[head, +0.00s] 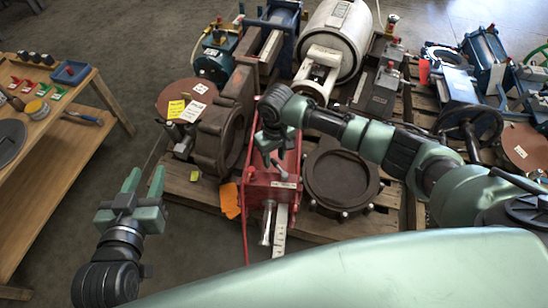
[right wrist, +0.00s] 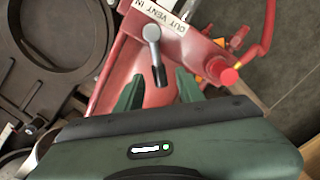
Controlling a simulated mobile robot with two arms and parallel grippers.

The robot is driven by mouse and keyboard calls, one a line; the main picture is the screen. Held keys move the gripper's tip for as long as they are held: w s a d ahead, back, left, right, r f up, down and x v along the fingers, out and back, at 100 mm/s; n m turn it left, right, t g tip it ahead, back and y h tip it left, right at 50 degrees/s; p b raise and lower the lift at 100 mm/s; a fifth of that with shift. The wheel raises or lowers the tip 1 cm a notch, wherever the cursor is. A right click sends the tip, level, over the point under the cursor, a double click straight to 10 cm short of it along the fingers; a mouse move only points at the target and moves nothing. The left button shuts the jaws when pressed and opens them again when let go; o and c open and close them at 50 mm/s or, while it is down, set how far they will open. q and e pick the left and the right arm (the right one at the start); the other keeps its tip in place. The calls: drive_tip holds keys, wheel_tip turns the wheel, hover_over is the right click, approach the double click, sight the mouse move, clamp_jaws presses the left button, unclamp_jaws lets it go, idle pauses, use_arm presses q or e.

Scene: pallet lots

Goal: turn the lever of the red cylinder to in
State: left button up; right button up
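The red cylinder (head: 258,197) lies on a pallet in the middle of the head view. In the right wrist view its red body (right wrist: 115,60) carries a lever (right wrist: 153,50) with a grey arm and black grip. The lever points down the picture, away from a white label (right wrist: 165,22) marked OUT, VENT and IN; I cannot tell its exact setting. My right gripper (head: 270,154) is above the red cylinder. Its fingers (right wrist: 159,88) are apart, with the grip's end near the gap, not clamped. My left gripper (head: 142,190) is open and empty over the floor.
A wooden bench (head: 52,165) with small parts stands at the left. A dark round flange (head: 340,178) sits right of the red cylinder, and a brown disc-ended housing (head: 220,130) left of it. An orange tag (head: 230,200) hangs beside it. Other pallet loads stand behind and right.

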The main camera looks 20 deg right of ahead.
drive_tip(key=shift+f, duration=0.1)
drive_tip(key=shift+c, duration=0.4)
clamp_jaws()
idle(1.1)
